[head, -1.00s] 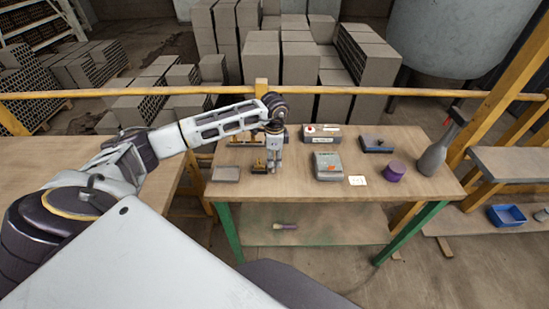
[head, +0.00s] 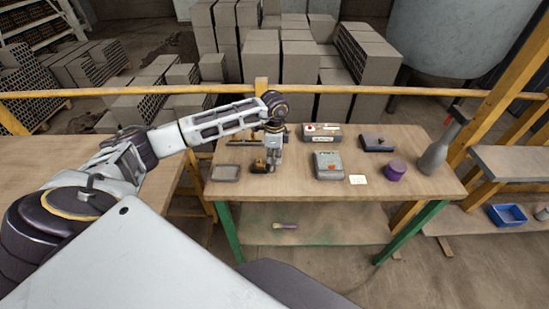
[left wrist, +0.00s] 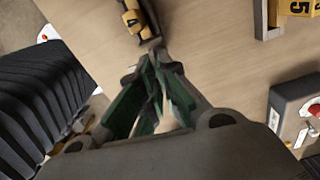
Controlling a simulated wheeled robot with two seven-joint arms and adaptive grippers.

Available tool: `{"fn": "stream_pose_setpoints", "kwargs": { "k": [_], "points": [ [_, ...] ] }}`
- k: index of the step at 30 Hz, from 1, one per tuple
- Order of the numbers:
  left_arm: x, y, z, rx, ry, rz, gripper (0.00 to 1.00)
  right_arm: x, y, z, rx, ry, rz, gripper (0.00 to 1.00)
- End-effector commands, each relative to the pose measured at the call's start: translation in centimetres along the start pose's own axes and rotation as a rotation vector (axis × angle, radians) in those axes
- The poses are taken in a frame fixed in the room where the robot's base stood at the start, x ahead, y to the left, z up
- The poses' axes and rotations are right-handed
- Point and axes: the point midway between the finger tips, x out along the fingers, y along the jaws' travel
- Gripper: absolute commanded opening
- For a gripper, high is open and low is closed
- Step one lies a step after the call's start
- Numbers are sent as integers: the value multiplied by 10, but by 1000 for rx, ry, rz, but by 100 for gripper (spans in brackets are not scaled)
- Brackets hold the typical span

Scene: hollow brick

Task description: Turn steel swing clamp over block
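My left gripper (head: 271,166) is low over the left part of the wooden worktable (head: 300,190). In the left wrist view its green-padded fingers (left wrist: 156,68) come together at the tips, with nothing clear held between them. Just beyond the tips is a yellow block marked 4 (left wrist: 133,16), with a dark metal piece along its side that may be the swing clamp. In the head view this small dark fixture (head: 258,168) sits at the gripper's left, partly hidden. I cannot tell whether the fingers touch it. My right gripper is out of view.
A shallow grey tray (head: 226,173) lies left of the fixture. The front middle is clear.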

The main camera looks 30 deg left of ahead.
Motion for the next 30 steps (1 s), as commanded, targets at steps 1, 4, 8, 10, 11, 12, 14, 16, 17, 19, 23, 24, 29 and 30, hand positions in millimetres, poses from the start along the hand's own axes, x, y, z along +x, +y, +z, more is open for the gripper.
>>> {"fn": "stream_pose_setpoints", "kwargs": {
  "k": [1, 4, 8, 10, 11, 12, 14, 16, 17, 19, 23, 24, 29, 30],
  "points": [
    [1, 0, 1, 26, -1, -2, 0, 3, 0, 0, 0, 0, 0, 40],
    [1, 0, 1, 90, -1, -2, 0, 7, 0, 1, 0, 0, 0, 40],
    [1, 0, 0, 187, 0, -3, 0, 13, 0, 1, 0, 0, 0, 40],
    [1, 1, 0, 243, 0, -3, 0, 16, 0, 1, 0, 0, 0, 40],
    [1, 1, 0, 267, 0, -3, 0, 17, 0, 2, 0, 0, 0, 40],
    [1, 1, 0, 300, 0, -3, 0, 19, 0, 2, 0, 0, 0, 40],
    [1, 1, 0, 349, 0, -3, 0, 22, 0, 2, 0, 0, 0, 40],
    [1, 2, 1, 405, 0, -3, 0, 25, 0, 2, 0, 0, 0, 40],
    [1, 2, 1, 429, -1, -3, 0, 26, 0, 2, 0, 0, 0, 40],
    [1, 2, 1, 486, -1, -3, 0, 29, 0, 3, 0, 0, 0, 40],
    [1, 2, 2, 590, -1, -4, 0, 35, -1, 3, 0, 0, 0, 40],
    [1, 2, 2, 623, -1, -4, 0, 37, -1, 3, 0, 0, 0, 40],
    [1, 3, 2, 752, 0, -4, 0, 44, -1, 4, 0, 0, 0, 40],
    [1, 3, 2, 784, -1, -4, 0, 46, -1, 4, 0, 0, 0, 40]
  ]
}}
